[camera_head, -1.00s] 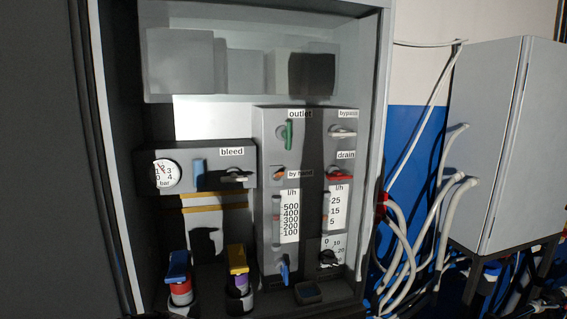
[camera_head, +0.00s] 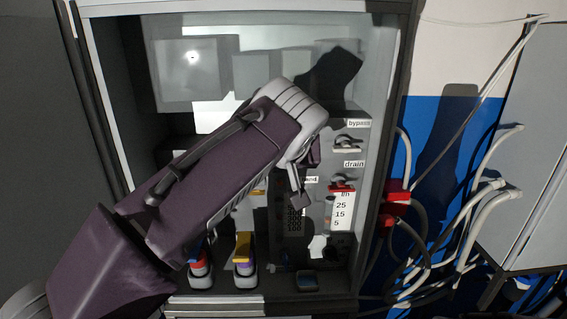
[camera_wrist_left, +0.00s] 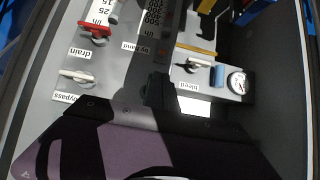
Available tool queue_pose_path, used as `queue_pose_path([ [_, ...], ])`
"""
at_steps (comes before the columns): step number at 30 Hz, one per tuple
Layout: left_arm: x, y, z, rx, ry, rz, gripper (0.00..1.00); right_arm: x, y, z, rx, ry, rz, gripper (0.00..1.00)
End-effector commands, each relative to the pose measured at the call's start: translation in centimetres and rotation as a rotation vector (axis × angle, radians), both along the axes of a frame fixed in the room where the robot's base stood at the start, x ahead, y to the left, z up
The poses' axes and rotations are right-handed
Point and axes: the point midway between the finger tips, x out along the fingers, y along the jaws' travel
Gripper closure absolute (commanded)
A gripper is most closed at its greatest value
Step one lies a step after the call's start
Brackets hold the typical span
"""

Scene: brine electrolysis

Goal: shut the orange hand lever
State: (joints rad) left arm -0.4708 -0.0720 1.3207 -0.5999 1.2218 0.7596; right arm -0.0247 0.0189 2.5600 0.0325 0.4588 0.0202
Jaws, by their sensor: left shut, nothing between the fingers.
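The orange hand lever belongs to the "by hand" label. In the head view my left arm covers it, and only the label's end (camera_head: 312,180) shows. In the left wrist view, which is turned upside down, the "by hand" label (camera_wrist_left: 135,46) shows with a small, shaded orange-brown lever (camera_wrist_left: 163,49) beside it. Its exact angle is too dark to tell. My left gripper (camera_head: 299,197) is shut and empty, hanging in front of the panel near that label. Whether it touches the panel or lever cannot be told. My right gripper is not in view.
The red drain lever (camera_head: 342,188) and pale bypass lever (camera_head: 347,143) are close on the right. A dark green lever (camera_wrist_left: 158,90) and the bleed lever (camera_wrist_left: 194,65) are nearby. The cabinet wall (camera_head: 392,130) bounds the right side. Bottles with blue and yellow tops (camera_head: 243,248) stand below.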

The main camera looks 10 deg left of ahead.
Motion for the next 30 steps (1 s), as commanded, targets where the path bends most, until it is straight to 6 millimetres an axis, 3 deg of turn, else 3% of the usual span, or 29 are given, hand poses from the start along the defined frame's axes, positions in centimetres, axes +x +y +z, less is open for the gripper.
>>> queue_pose_path([
  [8, 0.4, 0.2, -0.4, 0.001, 0.003, 0.002, 1.0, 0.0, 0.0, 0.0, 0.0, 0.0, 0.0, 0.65],
  [21, 6.2, 1.9, -5.1, 0.001, 0.005, 0.002, 1.0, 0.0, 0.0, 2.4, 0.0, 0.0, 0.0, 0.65],
  [30, 7.5, 2.2, -6.5, -0.001, 0.002, 0.0, 1.0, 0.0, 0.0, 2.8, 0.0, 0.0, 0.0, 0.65],
])
